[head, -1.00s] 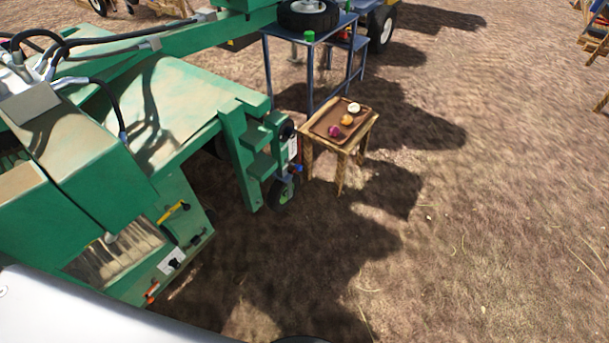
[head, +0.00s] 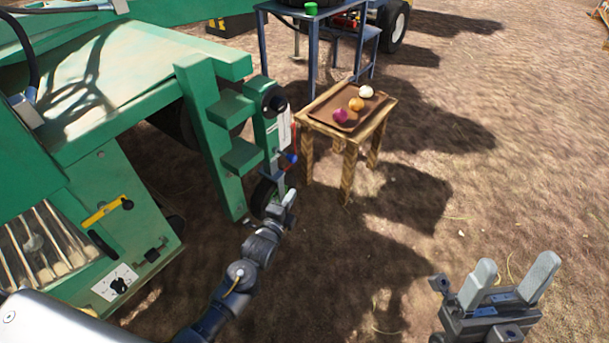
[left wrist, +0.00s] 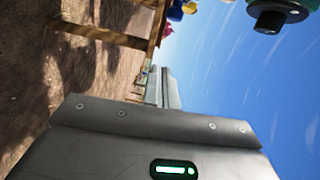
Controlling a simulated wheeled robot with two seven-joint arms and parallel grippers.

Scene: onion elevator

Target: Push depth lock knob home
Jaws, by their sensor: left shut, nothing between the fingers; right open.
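A blue knob (head: 291,158) sits low on the green post (head: 265,130) of the machine, below a white scale plate (head: 285,128) and above a small black wheel (head: 262,197). It looks like the depth lock knob; how far in it sits is too small to tell. My left gripper (head: 290,196) is shut and empty, just below the blue knob and apart from it. Its shut fingers show in the left wrist view (left wrist: 163,88). My right gripper (head: 514,275) is open and empty over bare ground at lower right.
A black round knob (head: 275,100) tops the green post; a black part on green also shows in the left wrist view (left wrist: 275,14). A wooden table (head: 345,140) with a tray of onions stands right of the post. A blue metal stand (head: 310,50) is behind. Ground at right is clear.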

